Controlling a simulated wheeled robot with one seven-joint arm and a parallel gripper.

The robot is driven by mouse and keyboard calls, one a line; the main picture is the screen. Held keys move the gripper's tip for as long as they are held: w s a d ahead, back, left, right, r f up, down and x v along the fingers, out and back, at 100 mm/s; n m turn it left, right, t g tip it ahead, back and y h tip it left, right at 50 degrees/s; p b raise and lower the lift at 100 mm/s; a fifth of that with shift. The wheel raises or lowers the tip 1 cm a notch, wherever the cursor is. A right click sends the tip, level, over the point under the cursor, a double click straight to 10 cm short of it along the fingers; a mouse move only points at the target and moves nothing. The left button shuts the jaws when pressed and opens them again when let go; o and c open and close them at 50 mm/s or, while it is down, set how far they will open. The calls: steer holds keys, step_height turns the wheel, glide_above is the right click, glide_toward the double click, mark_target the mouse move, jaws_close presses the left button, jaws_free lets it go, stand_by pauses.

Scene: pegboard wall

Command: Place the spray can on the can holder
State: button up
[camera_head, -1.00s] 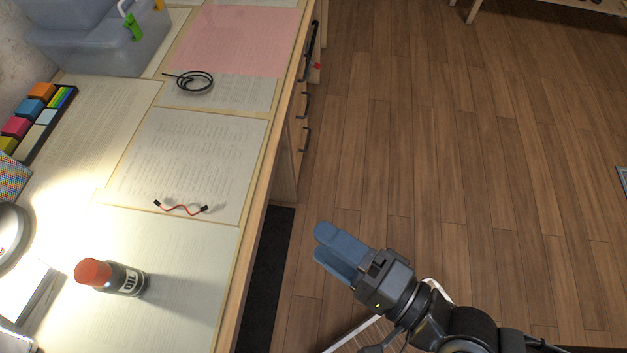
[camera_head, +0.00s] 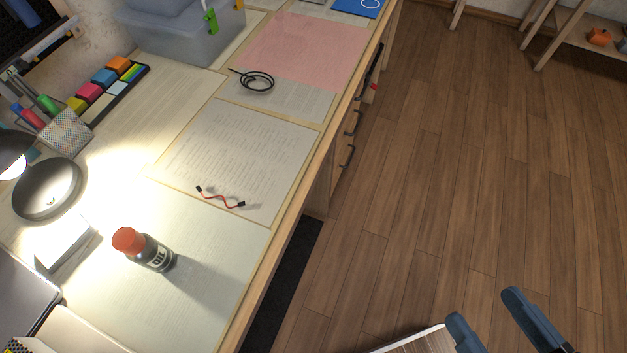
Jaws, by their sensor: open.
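The spray can (camera_head: 152,254) is dark with an orange-red cap and a label with letters that look like "OIL". It stands on the papers near the front of the desk (camera_head: 268,262). My gripper (camera_head: 484,312) is at the bottom right edge of the view, over the floor, with its two blue-grey fingers spread apart and nothing between them. It is well to the right of the can, beyond the desk edge. The can holder is not clearly visible.
A desk lamp (camera_head: 47,190) stands left of the can, with a white block (camera_head: 65,243) beside it. A red wire (camera_head: 220,198) and a black cable coil (camera_head: 257,81) lie farther back. A pen cup (camera_head: 65,132) and a clear bin (camera_head: 180,35) line the wall. Floor (camera_head: 480,150) is open.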

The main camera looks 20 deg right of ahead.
steer(key=w+a+f+m+y, duration=0.2)
steer(key=w+a+f+m, duration=0.3)
steer(key=m, duration=0.2)
steer(key=m+g+y+p, duration=0.1)
steer(key=m+y, duration=0.8)
steer(key=m, duration=1.1)
glide_toward(155, 258)
steer(key=x, duration=0.4)
steer(key=shift+w+f, duration=0.15)
steer(key=shift+w+a+y+p, duration=0.3)
steer(key=shift+w+a+p, duration=0.1)
steer(key=shift+a+p, duration=0.05)
steer(key=shift+p+x, duration=1.05)
steer(key=shift+x, duration=2.35)
